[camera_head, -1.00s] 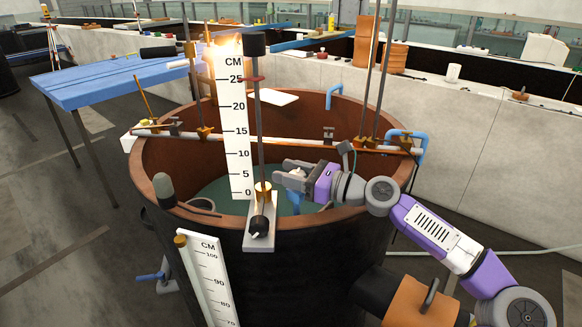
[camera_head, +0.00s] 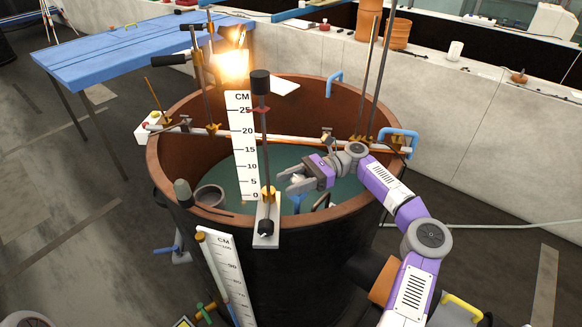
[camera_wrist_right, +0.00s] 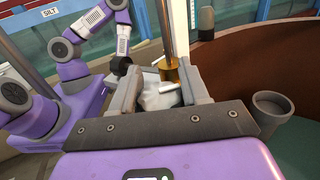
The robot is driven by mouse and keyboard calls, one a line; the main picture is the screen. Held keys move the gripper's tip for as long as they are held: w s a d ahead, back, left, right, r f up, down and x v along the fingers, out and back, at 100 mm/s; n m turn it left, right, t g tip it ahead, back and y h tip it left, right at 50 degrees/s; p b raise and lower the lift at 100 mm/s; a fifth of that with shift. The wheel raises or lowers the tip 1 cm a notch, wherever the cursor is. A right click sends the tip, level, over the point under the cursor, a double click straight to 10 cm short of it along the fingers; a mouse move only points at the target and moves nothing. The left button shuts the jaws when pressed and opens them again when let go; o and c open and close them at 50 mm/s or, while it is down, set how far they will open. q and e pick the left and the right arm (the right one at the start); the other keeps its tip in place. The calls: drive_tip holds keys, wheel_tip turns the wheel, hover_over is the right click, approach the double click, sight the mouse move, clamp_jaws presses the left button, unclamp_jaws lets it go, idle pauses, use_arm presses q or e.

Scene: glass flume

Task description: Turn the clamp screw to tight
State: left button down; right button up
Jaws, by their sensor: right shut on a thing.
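The point gauge is a dark upright rod with a black top (camera_head: 260,82), beside a white CM scale (camera_head: 244,150). A brass clamp collar (camera_head: 268,193) sits at its foot on a pale plate (camera_head: 266,240) at the tub's near rim. The collar also shows in the right wrist view (camera_wrist_right: 171,68), with a small pale pin in front of it. My right gripper (camera_head: 288,183) is just right of the collar. In the wrist view its fingers (camera_wrist_right: 160,97) are shut on a pale grey thing (camera_wrist_right: 158,92); I cannot tell whether this is the clamp screw's head. My left gripper is out of view.
The round tub (camera_head: 165,180) holds water, with a rail (camera_head: 280,139) and upright rods across it. A second CM scale (camera_head: 222,265) leans on its outside. A bright flame-like glow (camera_head: 233,65) is behind the gauge. A blue table (camera_head: 130,55) stands back left.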

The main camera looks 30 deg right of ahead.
sight(293, 182)
drive_tip(key=shift+s+r+n+g+h+p, duration=0.15)
drive_tip(key=shift+n+g+p, duration=0.65)
drive_tip(key=shift+g, duration=0.45)
drive_tip(key=shift+s+f+n+g+h+p, duration=0.15)
drive_tip(key=shift+n+g+p, duration=0.6)
drive_tip(key=shift+g, duration=0.5)
drive_tip(key=shift+r, duration=0.1)
drive_tip(key=o, duration=0.9)
drive_tip(key=shift+o, duration=0.2)
wheel_tip(293, 182, up, 10)
drive_tip(key=p, duration=0.3)
drive_tip(key=shift+p, duration=0.35)
